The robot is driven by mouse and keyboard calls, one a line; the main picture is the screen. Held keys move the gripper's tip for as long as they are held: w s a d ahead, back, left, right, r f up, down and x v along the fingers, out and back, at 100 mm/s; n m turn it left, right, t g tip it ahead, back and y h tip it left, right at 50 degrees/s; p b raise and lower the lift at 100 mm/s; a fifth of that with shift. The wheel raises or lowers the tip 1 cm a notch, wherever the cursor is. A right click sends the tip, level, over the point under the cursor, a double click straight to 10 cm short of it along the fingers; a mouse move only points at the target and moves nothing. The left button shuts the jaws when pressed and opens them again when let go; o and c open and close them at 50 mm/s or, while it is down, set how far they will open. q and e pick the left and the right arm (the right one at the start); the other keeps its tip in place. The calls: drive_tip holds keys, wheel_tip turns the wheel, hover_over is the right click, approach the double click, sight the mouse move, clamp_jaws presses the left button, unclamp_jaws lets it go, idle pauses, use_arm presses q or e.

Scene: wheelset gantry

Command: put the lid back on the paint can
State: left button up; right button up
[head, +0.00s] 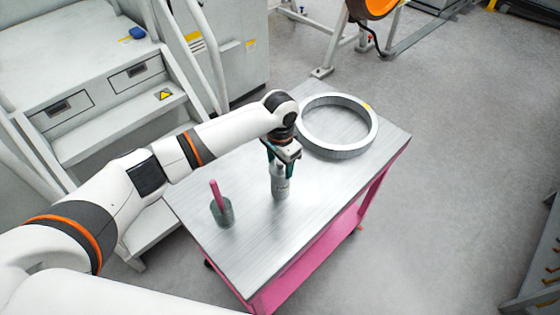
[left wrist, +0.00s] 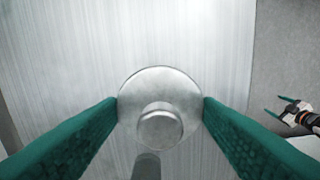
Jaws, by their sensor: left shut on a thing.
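My left gripper (head: 283,153) is over the middle of the table, its green fingers shut on a silver cylinder (head: 280,186). In the left wrist view this cylinder (left wrist: 183,92) shows from above as a round metal disc with a short knob, between the two fingertips. I cannot tell whether the disc is a separate lid, or whether the cylinder touches the table. A small grey-green pot (head: 223,217) with a pink stick (head: 216,195) upright in it stands to the left, apart from the gripper. My right gripper (left wrist: 284,106) shows in the left wrist view, open and empty.
A large metal ring (head: 368,143) lies at the back of the pink-framed table (head: 250,262). The table's front right is bare. Grey steps and a cabinet (head: 100,85) stand at the left. An orange-wheeled frame (head: 374,8) stands behind.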

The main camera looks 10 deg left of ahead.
use_arm(q)
drive_tip(key=o, duration=1.4)
drive_tip(key=shift+r, duration=0.1)
wheel_tip(320, 180, up, 5)
drive_tip(key=p, duration=0.5)
drive_tip(key=shift+p, duration=0.35)
drive_tip(key=shift+r, duration=0.9)
clamp_jaws()
